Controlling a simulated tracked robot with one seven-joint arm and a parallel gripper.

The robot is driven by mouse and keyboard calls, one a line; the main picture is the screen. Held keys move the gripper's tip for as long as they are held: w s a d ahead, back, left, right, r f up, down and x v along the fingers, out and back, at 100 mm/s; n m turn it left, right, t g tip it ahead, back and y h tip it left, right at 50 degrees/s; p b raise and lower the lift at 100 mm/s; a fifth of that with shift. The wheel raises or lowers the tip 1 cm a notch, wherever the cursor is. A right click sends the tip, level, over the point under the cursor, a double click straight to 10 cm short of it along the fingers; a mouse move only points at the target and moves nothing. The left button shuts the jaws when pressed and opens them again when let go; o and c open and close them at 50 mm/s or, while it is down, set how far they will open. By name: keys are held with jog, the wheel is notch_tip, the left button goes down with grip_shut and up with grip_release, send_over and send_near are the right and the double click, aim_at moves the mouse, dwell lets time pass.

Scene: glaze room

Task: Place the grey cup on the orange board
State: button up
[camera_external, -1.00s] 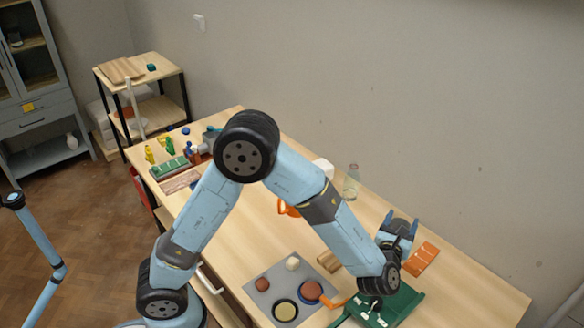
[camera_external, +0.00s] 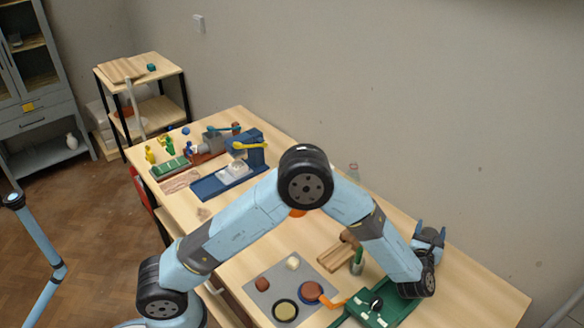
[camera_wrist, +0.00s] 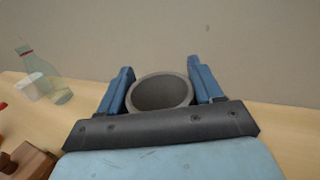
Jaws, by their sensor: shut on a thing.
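My gripper (camera_external: 430,232) is at the right part of the table, beyond the green tray, with its fingers raised. In the wrist view my gripper (camera_wrist: 160,72) has its two blue fingers on either side of the grey cup (camera_wrist: 160,92), shut on it. The cup's round mouth faces the camera and its inside looks empty. In the outside view the cup is mostly hidden between the fingers. The gap between cup and table cannot be told.
A green tray (camera_external: 401,306) lies just in front of my wrist. A grey mat (camera_external: 262,285) with round pieces lies left of it, near a wooden block (camera_external: 335,258). A clear bottle (camera_wrist: 60,92) and white cup (camera_wrist: 36,88) stand left in the wrist view.

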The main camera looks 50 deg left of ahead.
jog(key=shift+w+d+f, duration=0.15)
jog(key=shift+w+f, duration=0.3)
jog(key=shift+f, duration=0.15)
notch_tip(320, 180, down, 3)
jog(key=shift+r, duration=0.1)
jog(key=o, duration=1.2)
jog(key=shift+c, duration=0.2)
